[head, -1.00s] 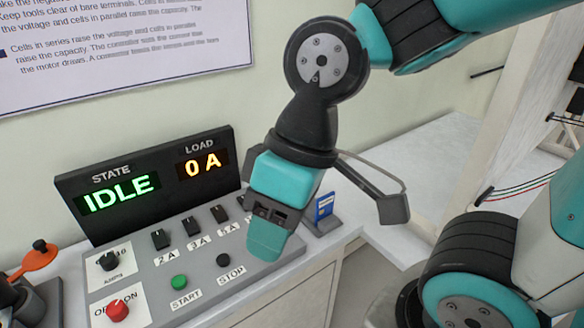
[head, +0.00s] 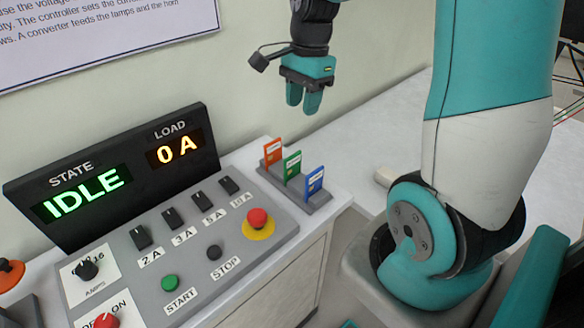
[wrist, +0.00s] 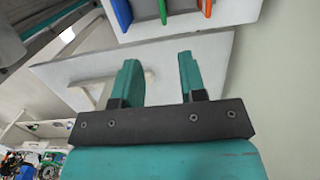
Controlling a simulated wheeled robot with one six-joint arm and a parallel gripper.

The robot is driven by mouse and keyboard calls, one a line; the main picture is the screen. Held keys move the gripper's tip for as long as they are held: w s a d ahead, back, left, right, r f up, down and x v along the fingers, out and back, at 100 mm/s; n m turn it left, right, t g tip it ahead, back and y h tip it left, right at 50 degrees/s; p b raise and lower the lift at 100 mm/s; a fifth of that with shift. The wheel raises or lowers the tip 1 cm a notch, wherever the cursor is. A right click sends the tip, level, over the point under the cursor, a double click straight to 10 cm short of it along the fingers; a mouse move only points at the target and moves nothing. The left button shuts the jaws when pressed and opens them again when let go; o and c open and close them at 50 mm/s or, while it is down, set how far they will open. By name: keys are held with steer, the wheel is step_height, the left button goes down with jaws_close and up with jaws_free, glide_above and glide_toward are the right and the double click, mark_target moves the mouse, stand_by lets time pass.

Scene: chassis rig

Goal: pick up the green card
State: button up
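The green card (head: 292,165) stands upright in a grey holder (head: 318,205), between an orange card (head: 273,152) and a blue card (head: 314,180). The green card also shows at the top of the wrist view (wrist: 163,10), cut off by the frame edge. My gripper (head: 303,106) hangs above and behind the holder, fingers pointing down, apart from the cards. In the wrist view my gripper (wrist: 158,75) has its two fingers spread with nothing between them.
A control panel with a red button (head: 258,219) stands left of the holder, its display (head: 110,170) reading IDLE and 0 A. A wall poster (head: 100,40) hangs behind. The white counter (head: 385,130) behind and right of the holder is largely clear.

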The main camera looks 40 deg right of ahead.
mark_target(293, 155)
steer(key=shift+w+a+f+p, duration=0.1)
steer(key=shift+a+f, duration=0.35)
steer(key=shift+f, duration=2.25)
steer(key=shift+a+f+p, duration=0.1)
steer(key=shift+a+f, duration=0.35)
steer(key=shift+f, duration=2.25)
steer(key=shift+w+a+f+p, duration=0.1)
steer(key=shift+a+f, duration=0.35)
steer(key=shift+f, duration=2.25)
jaws_close()
